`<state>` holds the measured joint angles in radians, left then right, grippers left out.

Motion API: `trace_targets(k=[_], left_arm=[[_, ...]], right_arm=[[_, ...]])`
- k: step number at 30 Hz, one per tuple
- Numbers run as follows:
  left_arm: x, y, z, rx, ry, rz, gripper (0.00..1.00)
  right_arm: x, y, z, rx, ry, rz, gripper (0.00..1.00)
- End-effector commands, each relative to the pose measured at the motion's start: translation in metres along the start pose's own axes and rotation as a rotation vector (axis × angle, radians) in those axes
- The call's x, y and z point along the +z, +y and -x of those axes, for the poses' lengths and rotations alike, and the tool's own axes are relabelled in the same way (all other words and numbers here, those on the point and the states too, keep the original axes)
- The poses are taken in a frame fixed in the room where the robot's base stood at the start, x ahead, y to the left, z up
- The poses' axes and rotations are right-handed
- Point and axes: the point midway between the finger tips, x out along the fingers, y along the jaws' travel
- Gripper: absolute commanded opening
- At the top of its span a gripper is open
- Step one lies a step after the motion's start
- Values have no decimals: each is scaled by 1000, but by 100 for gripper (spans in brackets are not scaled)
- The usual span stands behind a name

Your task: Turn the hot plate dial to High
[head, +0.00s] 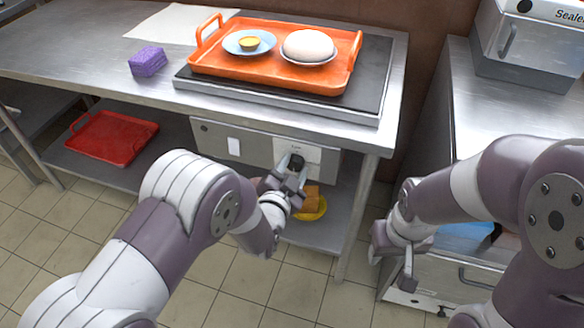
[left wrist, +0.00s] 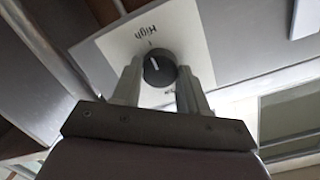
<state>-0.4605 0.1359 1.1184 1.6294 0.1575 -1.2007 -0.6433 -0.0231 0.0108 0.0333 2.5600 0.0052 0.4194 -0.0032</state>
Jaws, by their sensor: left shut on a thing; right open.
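The hot plate dial (left wrist: 159,68) is a dark round knob with a white pointer line, on a white label plate (left wrist: 110,45). The word "High" stands beside a small tick, and the pointer line faces roughly toward that tick. Another small label beyond the dial is partly hidden. My left gripper (left wrist: 158,80) has its two fingers on either side of the dial, shut on it. In the head view my left gripper (head: 290,175) is at the dial (head: 293,161) on the panel under the counter edge. My right gripper (head: 402,262) is open and empty at the right.
The hot plate's dark top (head: 372,75) carries an orange tray (head: 203,60) with a plate and a white domed item. A purple sponge (head: 148,61) lies to its left. A red tray (head: 112,137) and a yellow plate (head: 318,212) are on the lower shelf.

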Motion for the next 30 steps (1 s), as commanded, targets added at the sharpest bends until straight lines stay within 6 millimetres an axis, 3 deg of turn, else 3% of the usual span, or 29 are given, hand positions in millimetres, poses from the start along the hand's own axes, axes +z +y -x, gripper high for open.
trace_targets(k=[11, 12, 14, 24, 26, 30], left_arm=[[1, 1, 0, 2, -3, -6, 13], [1, 1, 0, 2, -3, -6, 50], [1, 1, 0, 2, -2, -5, 69], [0, 0, 5, 2, -2, -4, 69], [-2, -1, 14, 2, -2, -4, 69], [-3, -1, 50, 3, -3, -5, 69]], right_arm=[[0, 0, 0, 0, 0, 0, 46], [0, 0, 0, 0, 0, 0, 46], [0, 0, 0, 0, 0, 0, 46], [0, 0, 2, 0, 0, 0, 46], [-1, 0, 6, 0, 0, 0, 46], [-2, 0, 16, 0, 0, 0, 46]])
